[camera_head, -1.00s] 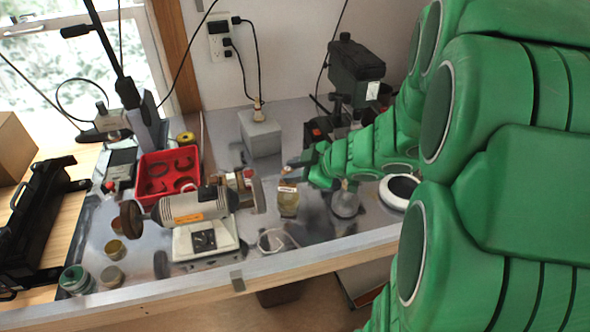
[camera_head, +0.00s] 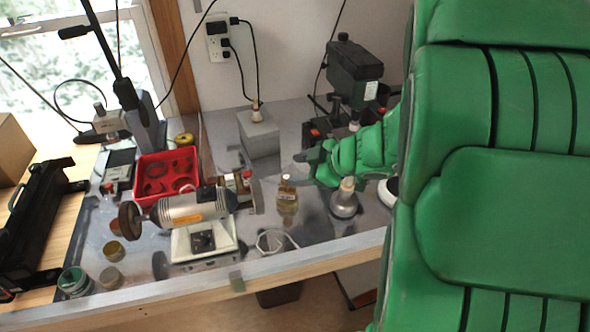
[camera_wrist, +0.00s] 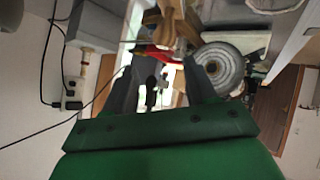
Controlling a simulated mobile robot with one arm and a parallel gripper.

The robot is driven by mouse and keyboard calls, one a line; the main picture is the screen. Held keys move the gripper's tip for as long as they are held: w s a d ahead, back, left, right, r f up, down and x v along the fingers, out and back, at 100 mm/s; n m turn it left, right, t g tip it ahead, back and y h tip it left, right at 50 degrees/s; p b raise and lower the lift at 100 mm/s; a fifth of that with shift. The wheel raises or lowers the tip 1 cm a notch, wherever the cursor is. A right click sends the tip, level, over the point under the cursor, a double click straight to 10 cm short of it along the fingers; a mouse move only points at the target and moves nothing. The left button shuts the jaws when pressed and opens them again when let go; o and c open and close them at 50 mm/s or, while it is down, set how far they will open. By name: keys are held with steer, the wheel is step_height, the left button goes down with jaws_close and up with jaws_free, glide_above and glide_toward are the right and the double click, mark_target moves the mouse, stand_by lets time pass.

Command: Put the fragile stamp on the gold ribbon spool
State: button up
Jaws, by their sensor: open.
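A small amber-and-tan upright item with a pale top and a label band (camera_head: 287,198) stands on the bench; it looks most like the fragile stamp, but its lettering is unreadable. A tan wooden shape (camera_wrist: 183,22) beyond my fingers in the wrist view may be the same item. The gold ribbon spool (camera_head: 185,139) appears as a small yellow roll with a dark centre behind the red bin. My gripper (camera_head: 304,170) is open and empty, pointing left, above and just right of the labelled item. Its two fingers (camera_wrist: 160,85) are spread in the wrist view.
A bench grinder (camera_head: 195,210) stands left of the labelled item, its wheel (camera_wrist: 220,68) close beyond a finger. A red bin (camera_head: 168,174), a grey block (camera_head: 260,138) and a wooden-topped flask (camera_head: 344,203) stand nearby. The spool is beyond the grinder and bin.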

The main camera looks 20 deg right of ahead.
steer(key=v, duration=0.9)
steer(key=shift+s+r, duration=0.2)
steer(key=shift+s, duration=0.05)
steer(key=shift+d, duration=0.1)
stand_by(0.3)
